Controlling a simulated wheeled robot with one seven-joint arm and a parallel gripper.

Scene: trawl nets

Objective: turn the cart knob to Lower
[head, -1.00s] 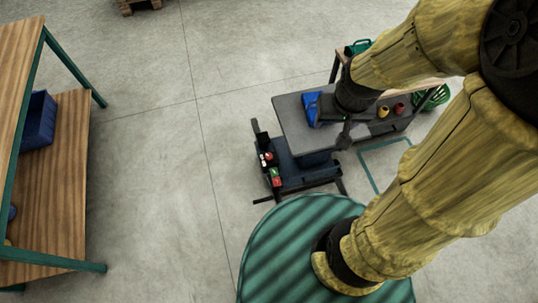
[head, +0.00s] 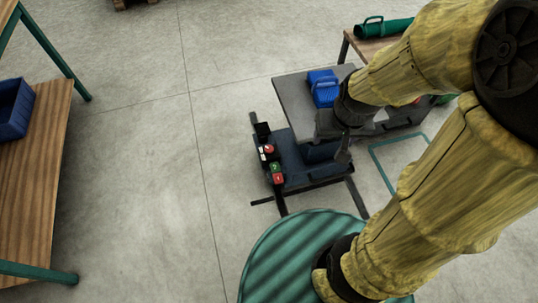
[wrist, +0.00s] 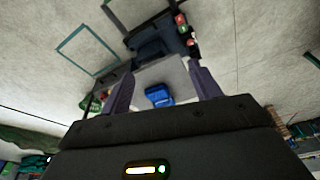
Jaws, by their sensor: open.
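The cart (head: 312,172) stands on the floor in the head view, with a grey top (head: 292,98) and a dark blue base. A small control panel on its left side carries a red-topped knob (head: 269,149), with a green and a red control (head: 277,177) nearer me. The knob's setting is too small to read. My gripper (head: 343,155) is over the cart's right part, apart from the knob. In the wrist view my gripper (wrist: 162,85) has its fingers wide apart with nothing between them touching; the cart's controls (wrist: 183,25) show beyond the right finger.
A blue container (head: 323,88) sits on the cart's top. A table with a green cylinder (head: 385,29) stands behind at the right. A wooden shelf with a blue bin (head: 12,108) is at the left. The floor between shelf and cart is clear.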

